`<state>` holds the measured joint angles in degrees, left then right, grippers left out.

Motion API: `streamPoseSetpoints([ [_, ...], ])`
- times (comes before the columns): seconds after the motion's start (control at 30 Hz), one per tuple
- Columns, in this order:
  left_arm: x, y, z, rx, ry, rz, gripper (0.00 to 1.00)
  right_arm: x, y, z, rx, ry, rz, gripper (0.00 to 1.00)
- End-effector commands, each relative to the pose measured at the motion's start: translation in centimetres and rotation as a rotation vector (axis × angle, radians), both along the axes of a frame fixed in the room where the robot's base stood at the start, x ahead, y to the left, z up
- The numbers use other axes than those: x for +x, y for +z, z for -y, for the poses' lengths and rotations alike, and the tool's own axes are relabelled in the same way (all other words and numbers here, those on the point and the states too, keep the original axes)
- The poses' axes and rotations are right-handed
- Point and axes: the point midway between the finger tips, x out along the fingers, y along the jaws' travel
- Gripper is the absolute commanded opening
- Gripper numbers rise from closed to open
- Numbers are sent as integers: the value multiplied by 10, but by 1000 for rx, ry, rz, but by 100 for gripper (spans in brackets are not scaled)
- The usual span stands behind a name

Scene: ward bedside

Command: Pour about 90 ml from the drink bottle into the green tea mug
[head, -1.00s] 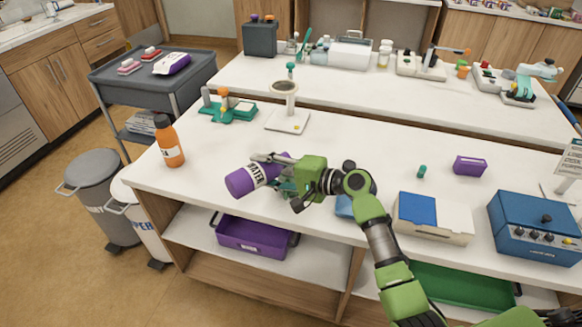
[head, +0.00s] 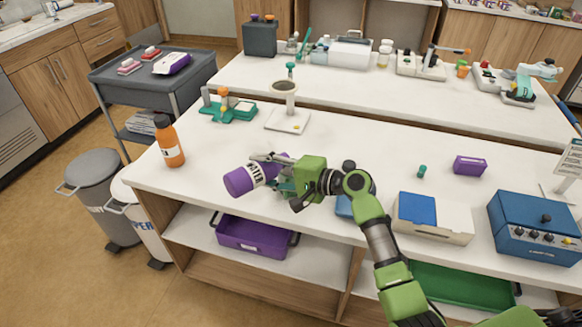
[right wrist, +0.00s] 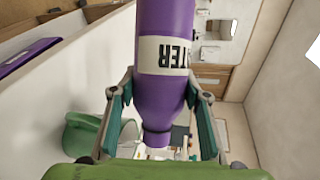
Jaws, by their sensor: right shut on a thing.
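A purple bottle (head: 238,182) with a white label ending in "TER" is held tipped onto its side above the table, base to the left. My right gripper (head: 279,165) is shut around it; in the right wrist view both fingers flank the bottle (right wrist: 166,95) near its narrowing shoulder. The green mug (right wrist: 84,134) shows in the right wrist view, standing on the table beside and below the bottle's neck. In the head view the mug is mostly hidden by the gripper. I cannot see any liquid flowing. My left gripper is not in view.
An orange bottle (head: 170,143) stands at the table's left end. A scale-like stand (head: 287,121) and a green holder (head: 229,110) are behind. A blue-and-white box (head: 434,217), a blue device (head: 538,226) and a purple box (head: 470,165) are on the right.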

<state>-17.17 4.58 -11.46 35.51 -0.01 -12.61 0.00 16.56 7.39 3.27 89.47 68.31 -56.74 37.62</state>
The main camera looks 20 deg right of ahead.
Motion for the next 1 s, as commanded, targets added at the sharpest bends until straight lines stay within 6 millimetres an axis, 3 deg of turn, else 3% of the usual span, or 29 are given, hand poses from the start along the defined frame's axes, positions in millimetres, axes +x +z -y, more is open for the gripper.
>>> streamPoseSetpoints([
  [1.0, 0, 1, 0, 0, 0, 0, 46, 1, 4, 1, 40, 0, -14, 14],
])
